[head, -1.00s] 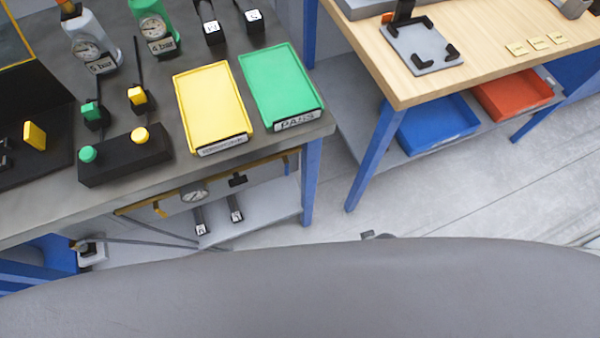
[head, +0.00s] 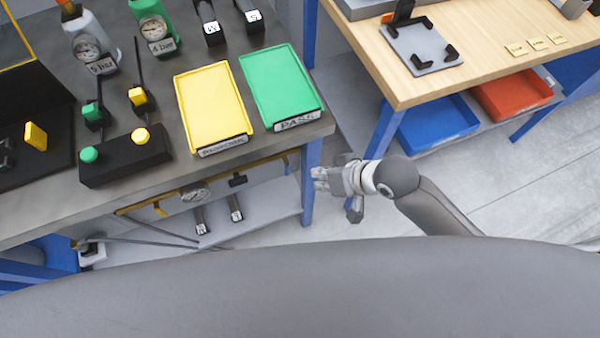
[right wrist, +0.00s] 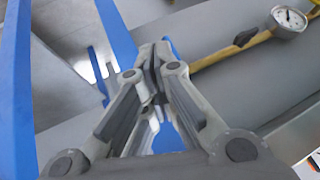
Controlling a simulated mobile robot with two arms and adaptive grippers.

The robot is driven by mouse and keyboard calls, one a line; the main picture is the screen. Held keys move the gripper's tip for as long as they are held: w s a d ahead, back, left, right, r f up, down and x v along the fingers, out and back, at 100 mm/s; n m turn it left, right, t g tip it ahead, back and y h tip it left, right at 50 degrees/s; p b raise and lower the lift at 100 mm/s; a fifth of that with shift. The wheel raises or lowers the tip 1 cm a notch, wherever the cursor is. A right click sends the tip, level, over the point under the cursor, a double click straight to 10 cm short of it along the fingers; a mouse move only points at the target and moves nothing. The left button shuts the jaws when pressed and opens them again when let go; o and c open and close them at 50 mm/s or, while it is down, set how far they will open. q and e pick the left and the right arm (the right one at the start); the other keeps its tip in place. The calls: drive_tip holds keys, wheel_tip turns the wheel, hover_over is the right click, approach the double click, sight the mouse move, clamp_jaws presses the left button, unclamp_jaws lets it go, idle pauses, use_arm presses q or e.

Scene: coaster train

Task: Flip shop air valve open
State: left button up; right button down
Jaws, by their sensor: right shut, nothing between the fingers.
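The shop air valve shows as a small black handle (head: 237,180) on a yellow pipe (head: 268,164) under the front edge of the left bench. A round gauge (head: 195,195) sits left of it on the same pipe. In the right wrist view the black handle (right wrist: 246,37) is at the upper right, beside the gauge (right wrist: 289,19). I cannot tell the handle's exact turn. My right gripper (head: 316,179) is shut and empty, right of the valve and apart from it, near the bench's front right leg. Its fingers (right wrist: 155,58) meet in the right wrist view. My left gripper is not in view.
A blue bench leg (head: 311,183) stands between my right gripper and the valve in the head view. A yellow tray (head: 212,105) and a green tray (head: 280,85) lie on the bench above. A wooden table (head: 480,70) stands right. Floor between is clear.

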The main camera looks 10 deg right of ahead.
drive_tip(key=shift+w+d+f+m+g+y, duration=0.15)
drive_tip(key=shift+w+f+m+y, duration=0.1)
drive_tip(key=shift+w+f, duration=0.2)
drive_tip(key=shift+w+d+f+m+g+y, duration=0.15)
drive_tip(key=shift+w+f+m+y, duration=0.15)
drive_tip(key=shift+w, duration=0.25)
drive_tip(key=x, duration=1)
drive_tip(key=shift+b, duration=0.45)
drive_tip(key=shift+f, duration=0.1)
